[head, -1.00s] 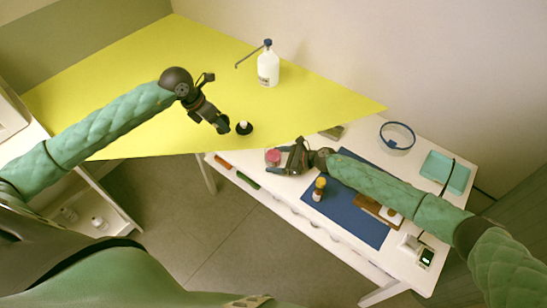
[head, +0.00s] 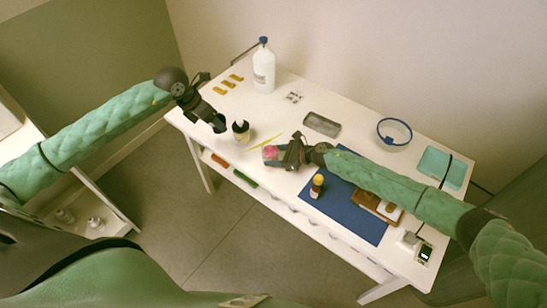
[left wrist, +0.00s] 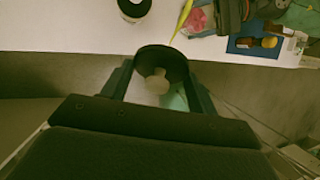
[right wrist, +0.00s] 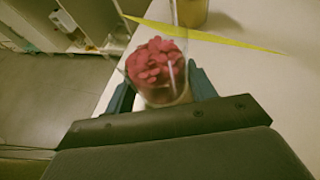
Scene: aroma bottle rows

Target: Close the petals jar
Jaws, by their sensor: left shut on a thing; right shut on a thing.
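The petals jar is clear and full of red petals, and its mouth shows no lid in the right wrist view (right wrist: 158,72). My right gripper (head: 273,154) is shut on it near the table's front edge; the jar looks pink in the head view (head: 270,152). My left gripper (head: 218,124) is shut on a round black lid with a pale plug in its middle, seen in the left wrist view (left wrist: 160,66). The lid is in the air by the table's front left edge, left of the jar and apart from it.
A small dark-topped bottle (head: 241,132) stands between my grippers. A thin yellow strip (head: 265,143) lies beside the jar. A white pump bottle (head: 264,70) stands at the back. A grey tray (head: 322,124) lies behind.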

